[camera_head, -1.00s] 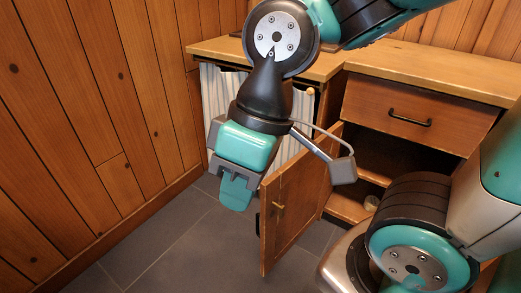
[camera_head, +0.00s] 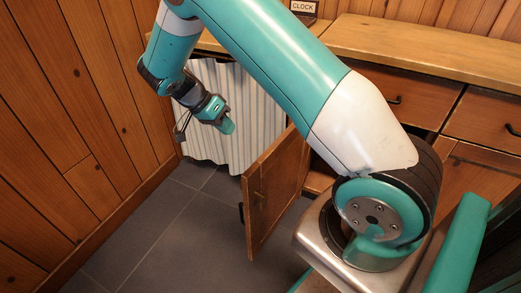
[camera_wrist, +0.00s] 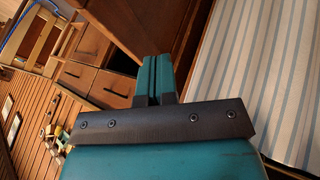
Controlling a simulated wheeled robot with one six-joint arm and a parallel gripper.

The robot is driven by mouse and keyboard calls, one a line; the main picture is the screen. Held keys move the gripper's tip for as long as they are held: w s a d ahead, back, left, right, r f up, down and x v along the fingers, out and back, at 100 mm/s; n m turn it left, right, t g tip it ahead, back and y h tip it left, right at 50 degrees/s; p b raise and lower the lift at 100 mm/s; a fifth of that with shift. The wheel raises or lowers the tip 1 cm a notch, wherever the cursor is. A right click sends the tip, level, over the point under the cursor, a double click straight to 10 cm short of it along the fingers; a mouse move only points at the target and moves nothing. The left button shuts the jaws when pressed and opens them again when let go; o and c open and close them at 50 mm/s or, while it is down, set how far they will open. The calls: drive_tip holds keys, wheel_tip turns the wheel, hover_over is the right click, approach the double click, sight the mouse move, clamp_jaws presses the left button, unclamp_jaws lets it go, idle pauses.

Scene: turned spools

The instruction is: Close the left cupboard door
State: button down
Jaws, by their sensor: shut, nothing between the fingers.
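The left cupboard door (camera_head: 275,195) is a wooden panel standing wide open, swung out over the floor in the head view. A dark handle (camera_head: 241,212) shows at its outer edge. My gripper (camera_head: 228,126) is up and left of the door, in front of the striped curtain, apart from the door. In the wrist view its teal fingers (camera_wrist: 154,78) are together with nothing between them. A dark brown wooden panel (camera_wrist: 140,25) lies beyond the fingertips there; I cannot tell surely whether it is the door. My arm hides much of the cupboard opening in the head view.
A striped curtain (camera_head: 240,110) hangs under the counter (camera_head: 420,50), left of the cupboard. Drawers (camera_head: 490,115) sit right of my arm. A plank wall (camera_head: 60,120) closes the left side. The grey tiled floor (camera_head: 185,235) is clear left of the door.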

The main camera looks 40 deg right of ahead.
drive_tip(key=s+d+f+b, duration=0.3)
drive_tip(key=s+d+f, duration=0.2)
drive_tip(key=s+f, duration=0.3)
drive_tip(key=shift+d+f+m, duration=0.3)
drive_tip(key=shift+d, duration=0.1)
